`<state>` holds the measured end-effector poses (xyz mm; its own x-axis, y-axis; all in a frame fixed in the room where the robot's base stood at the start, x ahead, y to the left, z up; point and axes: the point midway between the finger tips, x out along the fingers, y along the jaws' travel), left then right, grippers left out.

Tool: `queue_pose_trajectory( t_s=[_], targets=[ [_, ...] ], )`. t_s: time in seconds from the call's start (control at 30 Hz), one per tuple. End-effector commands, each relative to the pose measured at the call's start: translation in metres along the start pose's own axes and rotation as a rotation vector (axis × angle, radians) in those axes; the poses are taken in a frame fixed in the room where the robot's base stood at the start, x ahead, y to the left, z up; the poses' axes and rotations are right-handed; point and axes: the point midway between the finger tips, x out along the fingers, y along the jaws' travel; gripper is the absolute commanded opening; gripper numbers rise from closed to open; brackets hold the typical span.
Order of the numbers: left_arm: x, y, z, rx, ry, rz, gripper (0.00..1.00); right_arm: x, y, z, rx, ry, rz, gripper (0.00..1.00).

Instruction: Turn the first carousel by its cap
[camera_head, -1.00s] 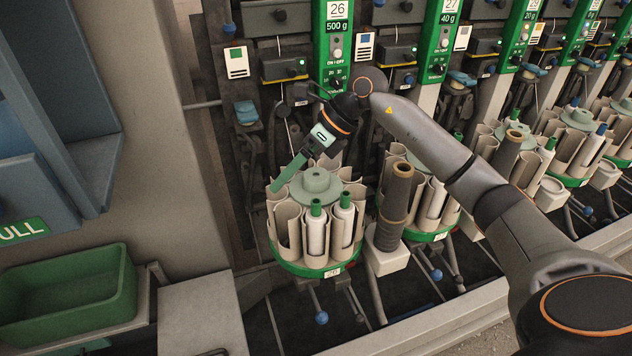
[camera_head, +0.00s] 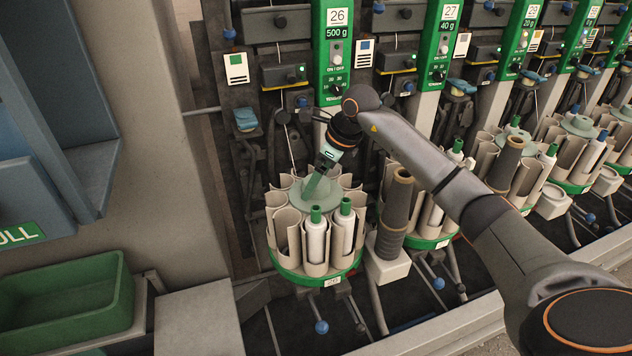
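The first carousel (camera_head: 287,250) stands under the winding head marked 26. It is a ring of beige pockets on a green base, with a pale green cap (camera_head: 296,196) in the middle. Two white bobbins with green tops (camera_head: 316,238) stand in its front pockets; the other pockets I can see look empty. My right gripper (camera_head: 314,188) comes in from the right and points down at the cap. My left gripper is out of view.
A dark ribbed post (camera_head: 396,212) stands close to the right of the carousel, with the second carousel (camera_head: 430,228) beyond it. More carousels continue to the right. A green bin (camera_head: 65,305) and a grey box (camera_head: 200,322) lie at the lower left.

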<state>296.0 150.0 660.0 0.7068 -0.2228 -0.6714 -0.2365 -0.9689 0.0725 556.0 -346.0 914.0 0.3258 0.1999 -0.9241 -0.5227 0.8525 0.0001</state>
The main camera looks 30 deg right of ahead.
Motion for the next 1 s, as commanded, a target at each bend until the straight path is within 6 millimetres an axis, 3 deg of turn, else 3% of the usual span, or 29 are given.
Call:
queue_pose_trajectory(
  t_s=[0.13, 0.43, 1.0],
  targets=[
    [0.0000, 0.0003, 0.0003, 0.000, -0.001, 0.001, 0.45, 0.0113, 0.0003, 0.0000, 0.001, 0.000, 0.000, 1.00],
    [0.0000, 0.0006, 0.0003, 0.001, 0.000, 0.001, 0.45, 0.0133, 0.0000, -0.0001, 0.001, 0.000, 0.000, 1.00],
    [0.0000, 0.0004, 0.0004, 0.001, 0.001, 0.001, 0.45, 0.0128, 0.0000, -0.0001, 0.001, 0.000, 0.000, 0.37]
  ],
)
